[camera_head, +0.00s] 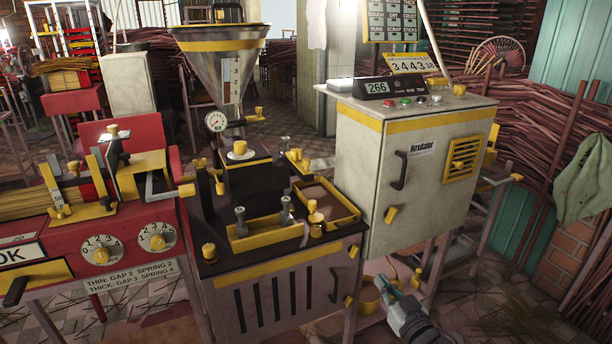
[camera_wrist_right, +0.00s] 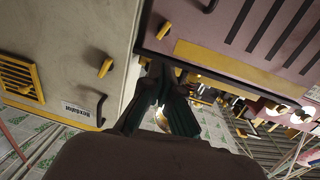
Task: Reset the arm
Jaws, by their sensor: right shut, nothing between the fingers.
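My right gripper (camera_head: 384,285) shows at the bottom of the head view, low in front of the grey cabinet and right of the dark extruder bench. Its teal fingers are shut and hold nothing. In the right wrist view the fingers (camera_wrist_right: 165,98) point toward the gap between the cabinet and the bench. I cannot tell whether they touch anything there. My left gripper is out of view.
The grey cabinet (camera_head: 370,150) with a dark handle stands close ahead. The extruder bench (camera_head: 285,290) with a steel hopper (camera_head: 222,70) is beside it. A red machine (camera_head: 125,250) stands at left. Stick bundles (camera_head: 545,110) fill the right. Floor at lower right is fairly open.

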